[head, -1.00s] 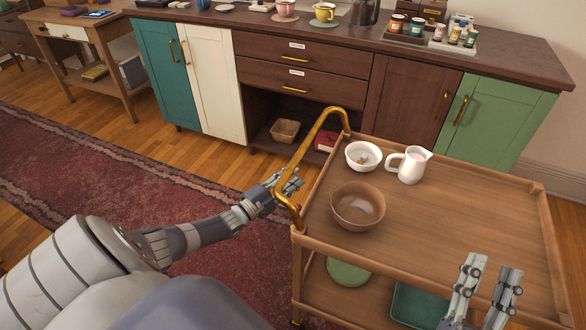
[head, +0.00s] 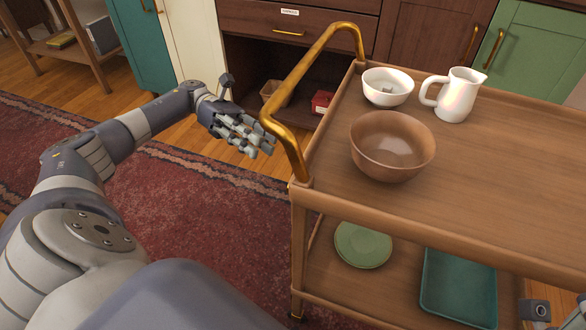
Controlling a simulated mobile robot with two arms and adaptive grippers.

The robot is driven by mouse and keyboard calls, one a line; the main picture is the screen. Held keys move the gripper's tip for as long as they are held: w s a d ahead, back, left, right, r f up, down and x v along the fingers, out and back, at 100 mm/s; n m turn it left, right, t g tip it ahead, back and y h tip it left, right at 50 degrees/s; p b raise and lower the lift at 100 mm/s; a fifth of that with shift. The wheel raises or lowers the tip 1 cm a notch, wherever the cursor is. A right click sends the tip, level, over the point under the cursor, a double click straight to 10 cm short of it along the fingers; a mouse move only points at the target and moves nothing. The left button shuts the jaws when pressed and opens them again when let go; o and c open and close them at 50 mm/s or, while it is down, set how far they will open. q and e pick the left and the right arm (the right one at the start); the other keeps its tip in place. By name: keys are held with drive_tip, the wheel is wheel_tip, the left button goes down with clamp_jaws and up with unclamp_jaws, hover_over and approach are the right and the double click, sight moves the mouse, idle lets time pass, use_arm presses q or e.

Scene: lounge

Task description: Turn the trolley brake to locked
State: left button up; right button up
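The wooden trolley (head: 480,205) fills the right of the head view, with a brass handle (head: 296,80) rising at its left end.
On the trolley top stand a brown bowl (head: 392,158), a white bowl (head: 388,87) and a white jug (head: 456,96). The lower shelf holds a green plate (head: 362,245) and a teal tray (head: 458,290). Cabinets (head: 425,35) stand behind. The red rug (head: 190,215) left of the trolley is clear.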

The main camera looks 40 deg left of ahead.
sight(295, 164)
use_arm(q)
drive_tip(key=d, duration=0.3)
drive_tip(key=s+d, duration=0.1)
drive_tip(key=d, duration=0.6)
drive_tip(key=shift+s+d+b, duration=0.25)
drive_tip(key=shift+d+b, duration=0.05)
clamp_jaws()
